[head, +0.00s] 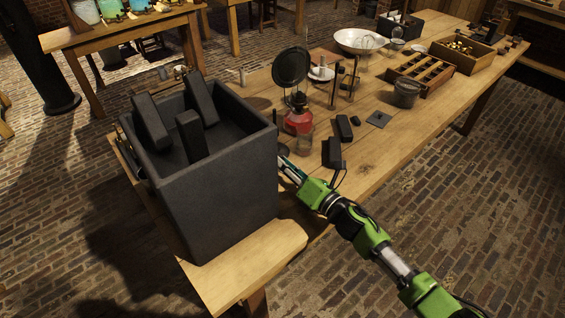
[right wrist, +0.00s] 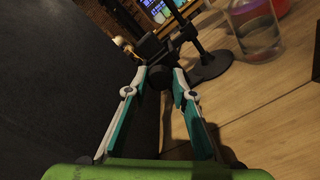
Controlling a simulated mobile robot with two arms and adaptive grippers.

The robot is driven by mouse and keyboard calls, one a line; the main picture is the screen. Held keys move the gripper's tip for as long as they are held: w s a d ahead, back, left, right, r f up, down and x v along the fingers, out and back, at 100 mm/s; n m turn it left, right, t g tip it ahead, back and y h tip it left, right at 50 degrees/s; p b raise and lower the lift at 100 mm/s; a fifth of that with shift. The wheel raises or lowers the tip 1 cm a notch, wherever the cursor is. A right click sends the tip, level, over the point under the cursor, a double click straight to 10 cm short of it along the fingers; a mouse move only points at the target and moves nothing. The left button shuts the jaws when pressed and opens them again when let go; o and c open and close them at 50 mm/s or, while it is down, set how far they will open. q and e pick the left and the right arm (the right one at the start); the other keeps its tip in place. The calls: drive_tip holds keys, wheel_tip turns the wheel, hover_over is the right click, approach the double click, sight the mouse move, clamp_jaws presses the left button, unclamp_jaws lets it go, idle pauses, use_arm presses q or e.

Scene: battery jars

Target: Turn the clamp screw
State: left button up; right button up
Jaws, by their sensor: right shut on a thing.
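My right gripper (head: 284,162) reaches in low beside the big dark box, at the table's near side. In the right wrist view its two white and teal fingers (right wrist: 159,84) are shut on a small dark knob, which looks like the clamp screw (right wrist: 159,76). The screw sits by a dark clamp piece (right wrist: 152,48) next to a stand with a round black base (right wrist: 212,67). In the head view the screw is hidden behind the box and gripper. My left gripper is in neither view.
The tall dark box (head: 222,185) with dark slabs in it stands close left of my right gripper. A glass jar (right wrist: 260,38) is near on the right. A red lamp (head: 298,122), black blocks (head: 344,128) and a wooden tray (head: 420,75) stand farther along the table.

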drive_tip(key=shift+m, duration=0.3)
drive_tip(key=o, duration=1.1)
drive_tip(key=v, duration=1.2)
